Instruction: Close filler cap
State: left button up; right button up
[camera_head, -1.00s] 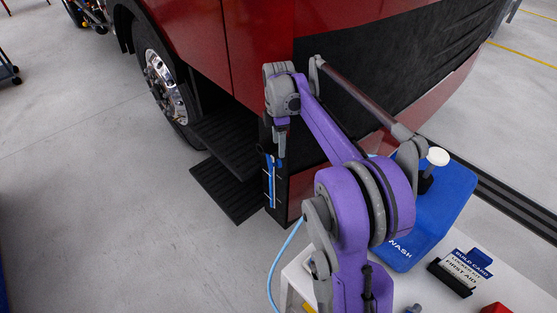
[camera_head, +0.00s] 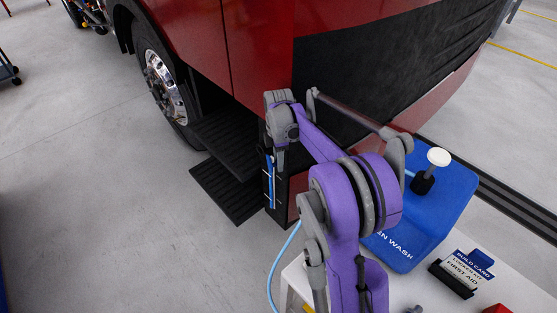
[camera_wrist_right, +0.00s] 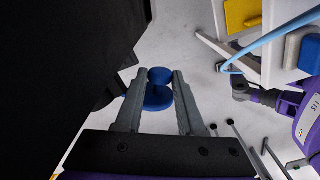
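The blue filler cap (camera_wrist_right: 158,88) shows in the right wrist view as a round knob above a wider blue disc. My right gripper (camera_wrist_right: 161,72) is open, with one finger on each side of the knob and a visible gap at both sides. In the head view my right gripper (camera_head: 279,158) points down at the truck's lower front corner, above a dark panel with a blue strip (camera_head: 269,182). The cap cannot be made out there. My left gripper is not in view.
The red truck (camera_head: 250,45) with black steps (camera_head: 228,187) stands beside my right arm. A white table (camera_head: 405,290) at front right carries a blue wash container (camera_head: 440,210) with a white-topped pump and a card holder (camera_head: 460,270). A light blue hose (camera_head: 280,262) hangs by the table.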

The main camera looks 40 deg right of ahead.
grip_shut()
